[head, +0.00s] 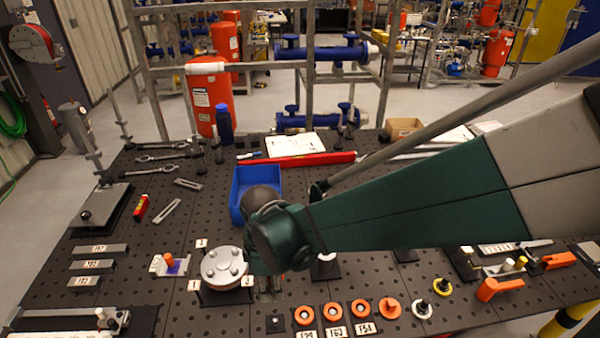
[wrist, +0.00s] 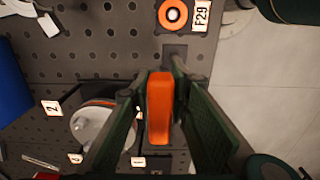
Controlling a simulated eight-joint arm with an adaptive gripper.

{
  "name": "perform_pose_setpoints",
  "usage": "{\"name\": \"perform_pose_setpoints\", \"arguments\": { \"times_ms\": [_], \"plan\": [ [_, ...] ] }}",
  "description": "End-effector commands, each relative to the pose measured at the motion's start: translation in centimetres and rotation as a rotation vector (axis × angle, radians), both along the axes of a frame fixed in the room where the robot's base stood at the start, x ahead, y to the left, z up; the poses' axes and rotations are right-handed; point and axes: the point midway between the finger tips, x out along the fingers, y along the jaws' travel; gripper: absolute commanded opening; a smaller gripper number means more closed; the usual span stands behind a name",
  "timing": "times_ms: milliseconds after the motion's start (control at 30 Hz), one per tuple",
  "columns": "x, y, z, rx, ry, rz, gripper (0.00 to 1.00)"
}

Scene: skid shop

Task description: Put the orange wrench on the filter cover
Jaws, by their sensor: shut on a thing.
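My gripper (wrist: 159,84) is shut on the orange wrench (wrist: 159,108), which shows in the wrist view as a thick orange bar between the two green fingers. In the head view my wrist hides the wrench, and the fingers are mostly hidden. The filter cover (head: 225,268) is a round pale metal disc with bolts on top, on a dark base just left of my gripper. In the wrist view the filter cover (wrist: 90,124) lies left of the left finger, partly behind it. The held wrench appears beside the cover, not over it; its height is unclear.
Number tags surround the cover. Several orange rings (head: 332,311) lie along the front edge. A blue bin (head: 240,190) stands behind my wrist. A red level (head: 310,159) lies farther back. Orange-handled pieces (head: 500,287) are at the right. Perforated tabletop (head: 190,215) is bare behind the cover.

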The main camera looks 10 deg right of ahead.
Motion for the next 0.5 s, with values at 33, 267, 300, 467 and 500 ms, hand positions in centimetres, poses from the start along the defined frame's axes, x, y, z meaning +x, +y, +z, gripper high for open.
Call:
{"name": "perform_pose_setpoints", "arguments": {
  "times_ms": [33,267,300,467,500],
  "plan": [
    [1.1,0.1,0.3,0.000,0.000,-0.002,0.04],
    [6.9,0.1,1.5,0.000,0.000,-0.004,0.04],
    [8.0,0.1,1.7,0.000,0.000,-0.003,0.04],
    [12.3,-0.3,2.4,0.000,0.000,-0.003,0.04],
    [13.4,-0.4,2.5,0.000,0.000,-0.003,0.04]
  ]
}}
